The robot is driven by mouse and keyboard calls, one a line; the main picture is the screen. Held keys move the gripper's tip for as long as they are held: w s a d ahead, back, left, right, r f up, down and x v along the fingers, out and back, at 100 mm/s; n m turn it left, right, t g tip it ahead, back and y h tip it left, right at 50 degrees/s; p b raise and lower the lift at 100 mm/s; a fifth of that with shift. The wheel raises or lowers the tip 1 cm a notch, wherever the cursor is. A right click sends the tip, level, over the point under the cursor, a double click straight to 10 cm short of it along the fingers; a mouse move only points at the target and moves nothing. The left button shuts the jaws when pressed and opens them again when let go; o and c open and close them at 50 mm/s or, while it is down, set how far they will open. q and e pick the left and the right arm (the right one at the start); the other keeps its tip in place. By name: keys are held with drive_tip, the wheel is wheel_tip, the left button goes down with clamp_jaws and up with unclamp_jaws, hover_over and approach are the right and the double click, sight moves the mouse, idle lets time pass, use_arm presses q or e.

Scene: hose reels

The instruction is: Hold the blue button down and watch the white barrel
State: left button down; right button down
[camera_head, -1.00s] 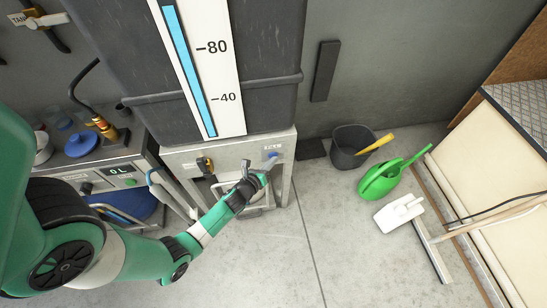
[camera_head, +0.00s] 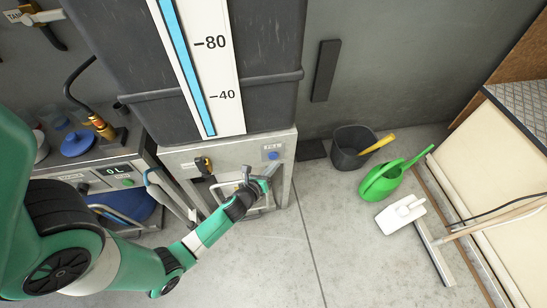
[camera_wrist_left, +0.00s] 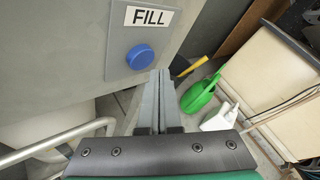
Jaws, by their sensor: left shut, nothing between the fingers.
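The blue button (camera_head: 272,155) sits on the grey metal front below the big dark tank, under a small white label. In the left wrist view the button (camera_wrist_left: 139,57) is round, on a grey plate, under a sign reading FILL. My left gripper (camera_head: 270,170) is just below the button in the head view, shut and empty. In the wrist view its fingertips (camera_wrist_left: 160,76) are together, to the right of and below the button, apart from it in the picture. I cannot identify a white barrel. My right gripper is not in view.
The dark tank (camera_head: 272,110) carries a white gauge (camera_head: 214,70) with a blue column and marks 80 and 40.

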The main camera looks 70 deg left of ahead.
use_arm(q)
drive_tip(key=shift+s+d+b, duration=0.2)
drive_tip(key=shift+d+b, duration=0.45)
drive_tip(key=shift+d, duration=0.45)
drive_tip(key=shift+s+d+b, duration=0.2)
drive_tip(key=shift+d+b, duration=0.45)
drive_tip(key=shift+d, duration=0.45)
